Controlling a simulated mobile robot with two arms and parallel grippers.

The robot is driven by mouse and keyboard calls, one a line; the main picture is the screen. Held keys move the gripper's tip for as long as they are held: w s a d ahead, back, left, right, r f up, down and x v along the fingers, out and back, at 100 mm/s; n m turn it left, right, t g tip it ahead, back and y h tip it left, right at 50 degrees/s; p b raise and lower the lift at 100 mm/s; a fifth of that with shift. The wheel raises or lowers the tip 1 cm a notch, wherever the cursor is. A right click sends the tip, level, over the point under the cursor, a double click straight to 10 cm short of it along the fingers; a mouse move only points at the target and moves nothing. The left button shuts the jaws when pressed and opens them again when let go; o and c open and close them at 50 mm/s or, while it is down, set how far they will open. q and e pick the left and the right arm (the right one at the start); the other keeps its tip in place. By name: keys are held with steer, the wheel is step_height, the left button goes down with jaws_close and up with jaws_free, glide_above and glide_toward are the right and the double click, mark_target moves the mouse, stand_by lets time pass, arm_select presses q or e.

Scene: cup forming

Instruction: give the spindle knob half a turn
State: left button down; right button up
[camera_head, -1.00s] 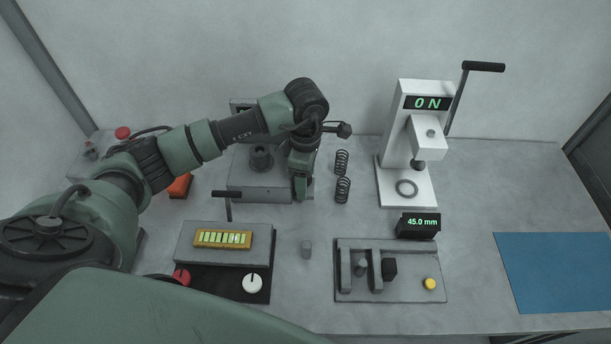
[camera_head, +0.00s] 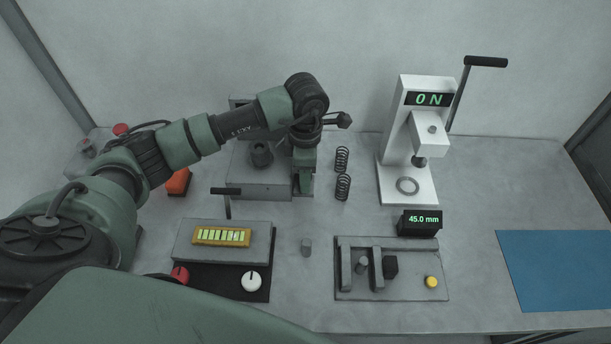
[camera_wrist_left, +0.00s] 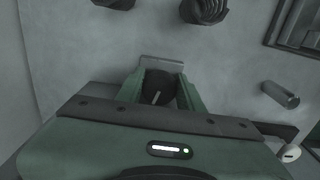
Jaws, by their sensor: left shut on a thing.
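The spindle knob (camera_wrist_left: 160,88) shows in the left wrist view as a dark round knob with a pale line on its face. It sits in front of a small grey block (camera_wrist_left: 161,62). My left gripper (camera_wrist_left: 162,92) has one finger on each side of the knob and is shut on it. In the head view my left gripper (camera_head: 303,190) points down at the right end of the grey machine base (camera_head: 262,190), and the knob is hidden there. My right gripper is in neither view.
The white press (camera_head: 396,130) reading "0 N" is further right. A blue mat (camera_head: 560,270) lies at right.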

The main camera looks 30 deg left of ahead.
arm_select(q)
steer(key=n+b, duration=0.1)
steer(key=n, duration=0.4)
steer(key=shift+w+r, duration=0.1)
stand_by(0.4)
steer(key=c, duration=1)
jaws_free()
steer(key=shift+o, duration=0.5)
